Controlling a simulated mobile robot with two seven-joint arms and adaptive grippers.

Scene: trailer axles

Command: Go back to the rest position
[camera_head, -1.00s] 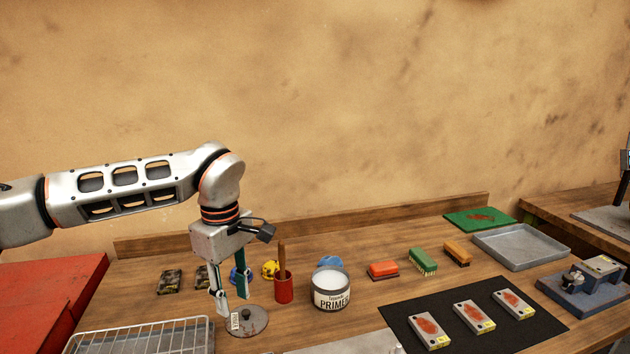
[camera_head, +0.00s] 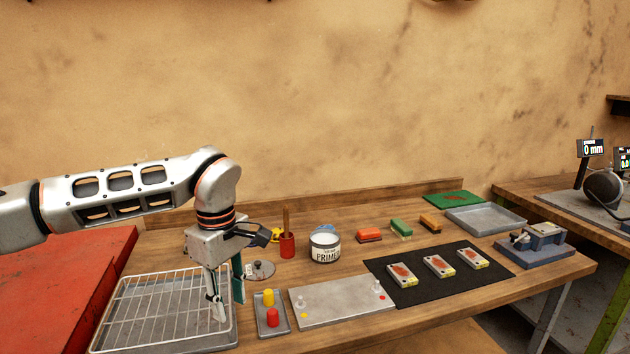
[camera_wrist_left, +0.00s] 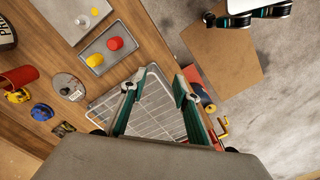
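My left gripper (camera_head: 229,292) hangs from the arm that comes in from the left, fingers pointing down. It is over the right part of the wire rack (camera_head: 150,299), at the front left of the bench. In the left wrist view the left gripper (camera_wrist_left: 155,87) has its two fingers apart with nothing between them, and the wire rack (camera_wrist_left: 155,112) shows behind them.
A small tray (camera_head: 286,324) with a yellow and a red knob is right of the gripper. A round lid (camera_head: 261,271), red cup (camera_head: 287,246) and primer can (camera_head: 325,247) stand behind. A black mat (camera_head: 381,268) holds three rusty plates. A red surface (camera_head: 60,290) lies left.

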